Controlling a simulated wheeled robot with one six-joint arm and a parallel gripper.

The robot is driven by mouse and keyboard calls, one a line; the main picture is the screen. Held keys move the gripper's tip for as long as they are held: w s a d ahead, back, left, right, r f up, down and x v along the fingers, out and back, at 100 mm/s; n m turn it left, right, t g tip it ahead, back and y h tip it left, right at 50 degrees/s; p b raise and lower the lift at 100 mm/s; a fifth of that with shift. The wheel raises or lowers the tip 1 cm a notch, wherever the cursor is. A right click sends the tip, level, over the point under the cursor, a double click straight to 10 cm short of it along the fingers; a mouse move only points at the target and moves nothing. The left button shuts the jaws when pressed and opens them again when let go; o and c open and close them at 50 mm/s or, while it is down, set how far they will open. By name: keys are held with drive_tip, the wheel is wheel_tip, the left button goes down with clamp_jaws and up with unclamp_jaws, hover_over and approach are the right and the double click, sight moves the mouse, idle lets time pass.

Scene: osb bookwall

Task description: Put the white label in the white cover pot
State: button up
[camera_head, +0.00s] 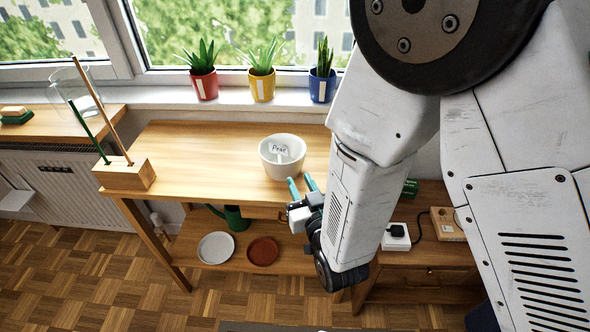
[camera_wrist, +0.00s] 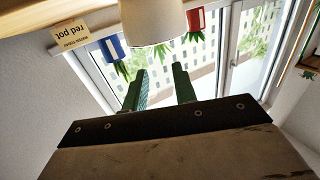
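The white cover pot (camera_head: 283,176) stands upright on the wooden table, near its right end. The white label (camera_head: 279,149), with dark writing, is in the pot, its head leaning near the rim; its lower end is hard to make out. My gripper (camera_head: 302,184) is in front of and just right of the pot, its two green fingers apart with nothing between them. In the wrist view the fingers (camera_wrist: 159,80) are also apart and empty, and the pot (camera_wrist: 152,22) shows upside down beyond them.
Red (camera_head: 204,84), yellow (camera_head: 262,86) and blue (camera_head: 322,86) plant pots stand on the windowsill. A wooden block (camera_head: 125,175) with upright sticks is at the table's left end. A card reading "red pot" (camera_wrist: 72,36) shows upside down. The table's middle is clear.

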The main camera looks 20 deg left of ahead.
drive_tip(key=w+d+r+m+g+h, duration=0.2)
drive_tip(key=d+r+g+h, duration=0.15)
drive_tip(key=d+r, duration=0.45)
drive_tip(key=w+d+r+m+g+h, duration=0.2)
drive_tip(key=w+d+r+g+h, duration=0.15)
drive_tip(key=d, duration=0.95)
drive_tip(key=s+d+r+m+g+h, duration=0.1)
drive_tip(key=s+d+r+g, duration=0.2)
drive_tip(key=s+d, duration=0.6)
drive_tip(key=s+d+r+m+g+h, duration=0.2)
drive_tip(key=s+d+r, duration=0.4)
drive_tip(key=s, duration=0.9)
drive_tip(key=d+g, duration=0.1)
drive_tip(key=d, duration=0.2)
drive_tip(key=shift+s+d+h, duration=0.2)
drive_tip(key=shift+d+h, duration=0.1)
